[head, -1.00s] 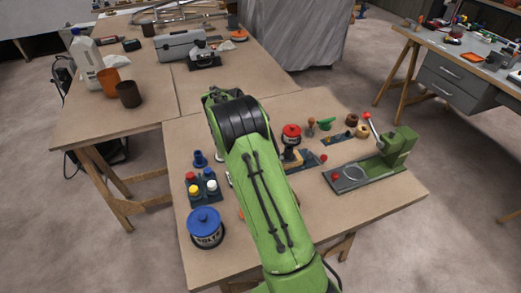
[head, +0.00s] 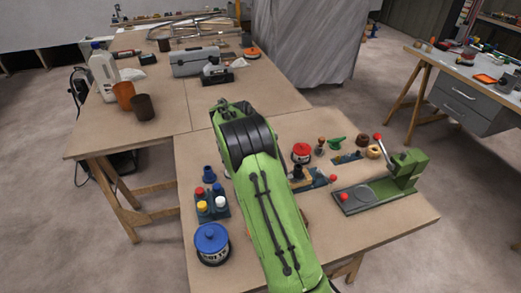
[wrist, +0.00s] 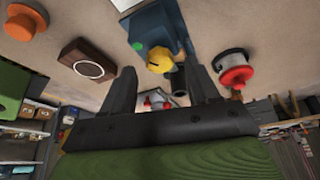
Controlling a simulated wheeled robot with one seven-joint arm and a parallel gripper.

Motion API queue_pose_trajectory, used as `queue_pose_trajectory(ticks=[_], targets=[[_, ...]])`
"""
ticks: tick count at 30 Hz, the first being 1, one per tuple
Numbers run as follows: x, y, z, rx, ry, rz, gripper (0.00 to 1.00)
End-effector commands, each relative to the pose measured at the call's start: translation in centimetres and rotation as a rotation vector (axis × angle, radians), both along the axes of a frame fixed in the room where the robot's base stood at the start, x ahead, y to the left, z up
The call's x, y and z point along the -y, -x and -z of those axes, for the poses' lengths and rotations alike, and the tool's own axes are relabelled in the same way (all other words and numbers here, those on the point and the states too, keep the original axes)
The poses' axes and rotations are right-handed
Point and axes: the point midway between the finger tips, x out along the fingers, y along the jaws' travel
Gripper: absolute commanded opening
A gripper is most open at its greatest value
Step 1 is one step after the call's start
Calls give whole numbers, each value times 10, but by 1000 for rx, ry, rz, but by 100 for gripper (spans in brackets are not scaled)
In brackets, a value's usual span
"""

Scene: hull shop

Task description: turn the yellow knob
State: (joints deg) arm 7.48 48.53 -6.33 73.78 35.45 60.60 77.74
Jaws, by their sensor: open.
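The yellow knob (wrist: 160,60) shows in the wrist view on the end of a blue-grey housing (wrist: 158,22) with a green button (wrist: 137,46) beside it. My gripper (wrist: 161,70) is open, with its two dark fingers apart. In this view the knob appears in the gap between the fingertips; I cannot tell how far beyond them it lies. Nothing is held. In the head view my green arm covers the gripper, and I cannot make out the knob there.
In the wrist view a red-topped tin (wrist: 235,72) is close right of the fingers, and a brown block (wrist: 88,60) is to the left. In the head view a bottle rack (head: 220,211), a blue-lidded tin (head: 211,244) and a green lever press (head: 408,170) stand around my arm.

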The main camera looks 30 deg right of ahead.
Motion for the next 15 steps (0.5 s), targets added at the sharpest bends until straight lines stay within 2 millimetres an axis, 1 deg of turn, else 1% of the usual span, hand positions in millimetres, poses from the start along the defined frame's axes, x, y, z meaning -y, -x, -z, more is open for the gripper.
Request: queue_pose_trajectory(ticks=[1,9,12,15], targets=[[-5,-4,-18,5,2,-4,60],[-31,-19,-91,3,2,-4,60],[-38,-23,-111,3,1,-2,60],[-43,-26,-123,1,1,-2,60]])
